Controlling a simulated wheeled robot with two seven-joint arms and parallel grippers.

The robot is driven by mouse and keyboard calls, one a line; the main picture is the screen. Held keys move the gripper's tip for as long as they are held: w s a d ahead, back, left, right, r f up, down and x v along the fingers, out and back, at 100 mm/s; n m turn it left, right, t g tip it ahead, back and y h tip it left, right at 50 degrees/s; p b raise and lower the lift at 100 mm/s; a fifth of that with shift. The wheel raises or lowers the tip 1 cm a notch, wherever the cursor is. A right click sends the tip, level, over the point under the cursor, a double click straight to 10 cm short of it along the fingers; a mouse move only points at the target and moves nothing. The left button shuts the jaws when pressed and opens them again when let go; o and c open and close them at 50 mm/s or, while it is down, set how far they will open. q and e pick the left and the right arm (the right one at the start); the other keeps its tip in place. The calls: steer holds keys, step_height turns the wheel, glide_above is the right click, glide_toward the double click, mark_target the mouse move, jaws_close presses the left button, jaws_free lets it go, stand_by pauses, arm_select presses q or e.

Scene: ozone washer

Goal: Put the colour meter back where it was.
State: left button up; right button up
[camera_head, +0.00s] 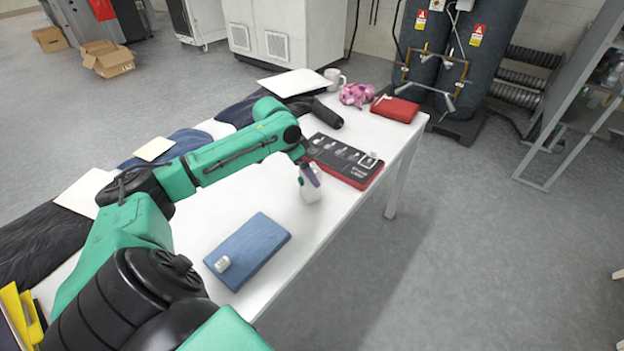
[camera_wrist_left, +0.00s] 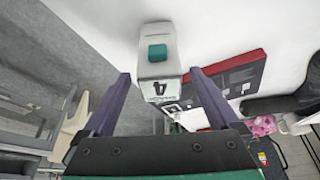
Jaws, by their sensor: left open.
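The white, rounded device that looks like the colour meter (camera_head: 310,191) stands on the white table, partly hidden by my left gripper (camera_head: 311,175). The left wrist view shows the meter (camera_wrist_left: 158,68) with a green button and a dark-printed label on it. It lies between the two purple fingers of my left gripper (camera_wrist_left: 160,76), with a gap on each side. The fingers are open and do not seem to touch it. A red and black tray (camera_head: 345,160) with several small items lies just behind the meter; it also shows in the wrist view (camera_wrist_left: 235,75). My right gripper is not in view.
A folded blue cloth (camera_head: 247,250) with a white tag lies nearer on the table (camera_head: 222,215). A dark cylinder (camera_head: 327,116), a mug (camera_head: 335,78), a pink cloth (camera_head: 357,94) and a red folded cloth (camera_head: 395,109) are at the far end. Dark garments line the left side.

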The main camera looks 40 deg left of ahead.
arm_select(q)
steer(key=d+v, duration=0.1)
steer(key=v, duration=0.5)
steer(key=shift+a+r, duration=0.25)
steer(key=shift+a, duration=0.25)
steer(key=shift+s, duration=0.1)
